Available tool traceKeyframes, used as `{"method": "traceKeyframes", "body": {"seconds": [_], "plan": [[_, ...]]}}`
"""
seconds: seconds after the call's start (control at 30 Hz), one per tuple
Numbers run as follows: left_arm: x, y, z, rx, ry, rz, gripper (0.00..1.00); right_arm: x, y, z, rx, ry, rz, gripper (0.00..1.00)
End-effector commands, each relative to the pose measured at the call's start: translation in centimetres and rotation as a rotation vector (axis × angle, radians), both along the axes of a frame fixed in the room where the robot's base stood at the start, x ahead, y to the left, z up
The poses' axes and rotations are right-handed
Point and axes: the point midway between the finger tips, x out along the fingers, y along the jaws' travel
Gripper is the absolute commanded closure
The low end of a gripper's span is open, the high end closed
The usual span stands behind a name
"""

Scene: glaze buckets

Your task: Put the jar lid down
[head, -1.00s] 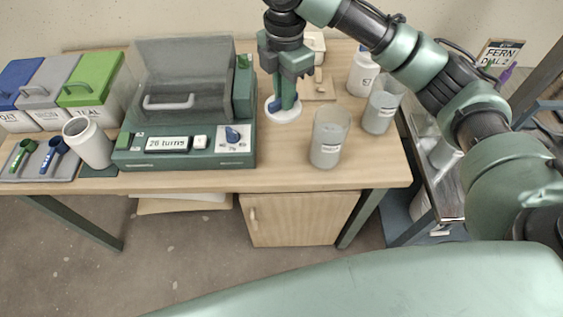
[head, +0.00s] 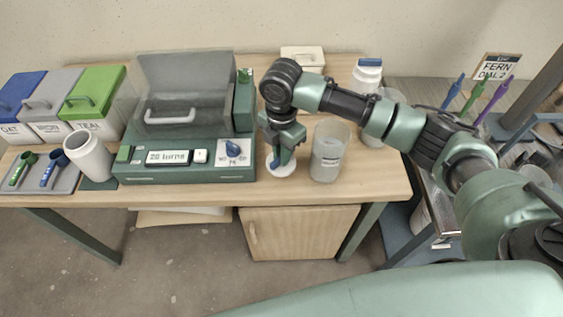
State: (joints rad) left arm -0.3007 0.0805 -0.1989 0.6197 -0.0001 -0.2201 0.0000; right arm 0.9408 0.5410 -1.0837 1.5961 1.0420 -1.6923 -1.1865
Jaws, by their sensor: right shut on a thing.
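The jar lid (head: 280,169) is a round white disc at my right gripper's fingertips, near the front of the table. It is between the green machine (head: 180,172) and a clear grey-filled jar (head: 329,152). My right gripper (head: 282,158) points down from above and is shut on the lid. A bit of blue shows between the fingers. I cannot tell whether the lid touches the table top. My left gripper is not in view.
White, grey and blue-labelled containers stand around: a white cup (head: 90,157) and bins with blue, grey and green lids (head: 94,92) at left. A white jar (head: 366,77) stands behind my right arm. The table's right front area (head: 375,178) is bare.

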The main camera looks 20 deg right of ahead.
Motion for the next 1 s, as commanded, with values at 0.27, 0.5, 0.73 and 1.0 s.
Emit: {"method": "traceKeyframes", "body": {"seconds": [0.27,0.5,0.73,1.0], "plan": [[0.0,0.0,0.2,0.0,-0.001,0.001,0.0,-0.1,0.0,-3.5,-0.001,0.003,0.0,1.0],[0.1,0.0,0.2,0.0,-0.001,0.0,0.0,0.0,0.0,-4.3,0.0,-0.001,0.001,1.0],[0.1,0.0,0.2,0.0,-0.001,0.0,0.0,0.0,0.0,-4.6,0.0,0.0,0.0,0.82],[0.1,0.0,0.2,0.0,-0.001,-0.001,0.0,-0.1,0.0,-4.6,0.0,0.001,0.001,0.66]]}}
